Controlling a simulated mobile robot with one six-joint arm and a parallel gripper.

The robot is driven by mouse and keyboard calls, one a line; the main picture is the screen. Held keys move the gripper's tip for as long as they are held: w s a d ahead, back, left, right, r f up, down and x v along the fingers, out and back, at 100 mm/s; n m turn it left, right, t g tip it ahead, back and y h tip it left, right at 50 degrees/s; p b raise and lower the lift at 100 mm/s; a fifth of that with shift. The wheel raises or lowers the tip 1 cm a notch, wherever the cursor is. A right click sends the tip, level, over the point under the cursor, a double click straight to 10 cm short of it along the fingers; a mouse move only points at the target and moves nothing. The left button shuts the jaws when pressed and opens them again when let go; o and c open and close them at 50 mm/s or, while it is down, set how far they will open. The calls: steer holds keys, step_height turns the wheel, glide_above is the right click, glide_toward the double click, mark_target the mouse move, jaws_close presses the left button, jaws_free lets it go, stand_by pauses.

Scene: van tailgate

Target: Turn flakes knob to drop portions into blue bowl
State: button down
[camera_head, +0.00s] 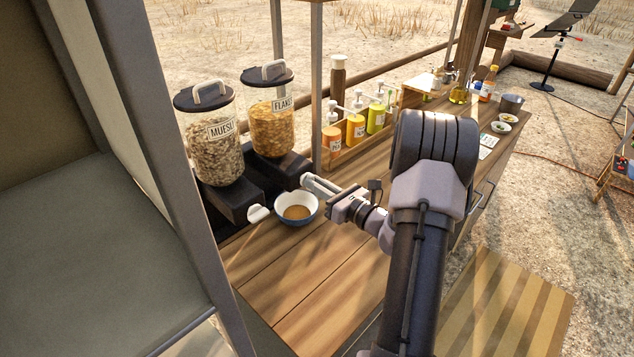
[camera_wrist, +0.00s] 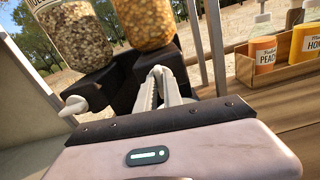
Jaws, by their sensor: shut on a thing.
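The flakes dispenser (camera_head: 271,118) stands on the counter at the back left, a clear jar labelled FLAKES on a black base; it also shows in the wrist view (camera_wrist: 146,20). My gripper (camera_head: 308,180) reaches to the front of this base. In the wrist view my gripper (camera_wrist: 160,80) is shut on the pale flakes knob (camera_wrist: 172,92), which its fingers partly hide. The blue bowl (camera_head: 282,218) stands in front of the dispensers, just left of my gripper. Brownish contents lie in its bottom.
The muesli dispenser (camera_head: 209,145) stands to the left, its white knob (camera_head: 258,213) beside the bowl. A wooden rack of syrup bottles (camera_head: 355,130) is at the back, right of a grey post (camera_head: 317,90). The front counter (camera_head: 300,290) is clear.

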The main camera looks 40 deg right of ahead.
steer(key=m+p, duration=0.4)
steer(key=m, duration=0.1)
steer(key=m+p, duration=0.4)
steer(key=m, duration=0.2)
steer(key=m+p, duration=0.4)
steer(key=m, duration=0.1)
steer(key=shift+d+f, duration=0.2)
steer(key=shift+f, duration=0.05)
steer(key=shift+m, duration=0.5)
steer(key=c, duration=1.5)
jaws_free()
